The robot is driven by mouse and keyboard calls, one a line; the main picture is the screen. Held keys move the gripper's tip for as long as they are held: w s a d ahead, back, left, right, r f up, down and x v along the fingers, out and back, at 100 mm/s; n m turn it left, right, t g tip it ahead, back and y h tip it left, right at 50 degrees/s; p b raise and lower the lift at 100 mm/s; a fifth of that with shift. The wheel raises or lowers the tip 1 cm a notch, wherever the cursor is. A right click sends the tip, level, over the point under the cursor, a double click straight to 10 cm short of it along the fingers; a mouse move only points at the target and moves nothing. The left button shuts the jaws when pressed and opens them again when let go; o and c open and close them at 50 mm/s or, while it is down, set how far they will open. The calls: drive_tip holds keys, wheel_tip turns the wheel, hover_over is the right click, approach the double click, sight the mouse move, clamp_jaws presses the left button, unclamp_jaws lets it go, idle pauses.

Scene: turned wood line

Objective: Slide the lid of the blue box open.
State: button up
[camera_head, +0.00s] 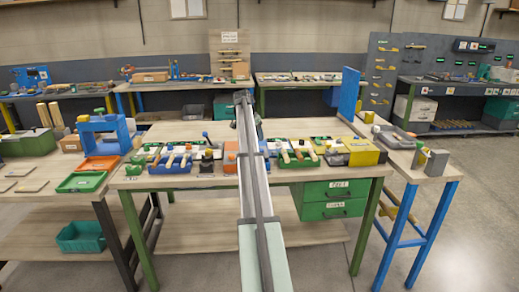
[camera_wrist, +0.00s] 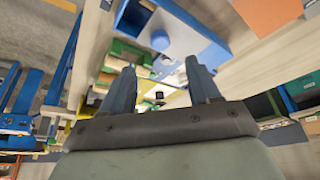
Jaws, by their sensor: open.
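A blue box (camera_wrist: 201,27) with a pale lid and a round blue knob (camera_wrist: 160,40) shows at the top middle of the wrist view. In the head view, a small blue knob (camera_head: 205,134) on a pale surface near the back of the table, just left of my arm, looks like the same box, though it is small there. My gripper (camera_wrist: 160,86) is open, its two fingers apart with nothing held between them. The box appears beyond the fingertips, apart from them. In the head view my gripper (camera_head: 243,97) is at the far end of the arm; its fingers are too small to make out.
The wooden table (camera_head: 225,183) carries several trays and tools along its middle, including a blue tray (camera_head: 170,168) left of my arm and a yellow box (camera_head: 362,152) at right. A blue upright panel (camera_head: 348,94) stands at the back right. The table's front strip is mostly clear.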

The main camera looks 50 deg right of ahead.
drive_tip(key=x, duration=0.9)
drive_tip(key=shift+d+f, duration=0.1)
drive_tip(key=shift+f, duration=0.05)
clamp_jaws()
idle(0.4)
